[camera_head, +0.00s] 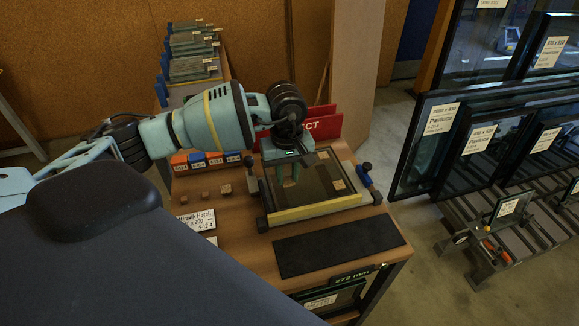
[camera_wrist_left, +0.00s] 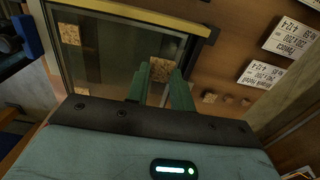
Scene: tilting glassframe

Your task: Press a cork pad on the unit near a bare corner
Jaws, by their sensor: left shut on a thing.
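The glass unit (camera_head: 315,190) lies flat on the wooden bench, dark glass with a yellowish bar along its front edge; it also shows in the left wrist view (camera_wrist_left: 105,55). Small cork pads sit near its right side, one (camera_head: 338,184) in the head view and two in the wrist view, near one corner (camera_wrist_left: 70,34) and another (camera_wrist_left: 81,90). My left gripper (camera_head: 288,182) points down over the unit's left part. Its green fingers are shut on a cork pad (camera_wrist_left: 164,71). I cannot tell whether this pad touches the glass. My right gripper is not in view.
Several loose cork blocks (camera_head: 205,195) lie on the bench left of the unit, near a white label (camera_head: 197,220). A dark mat (camera_head: 340,246) lies in front. Red boards (camera_head: 323,125) stand behind. Blue-handled clamps (camera_head: 370,184) are at the right. Racked glass panes (camera_head: 440,130) stand further right.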

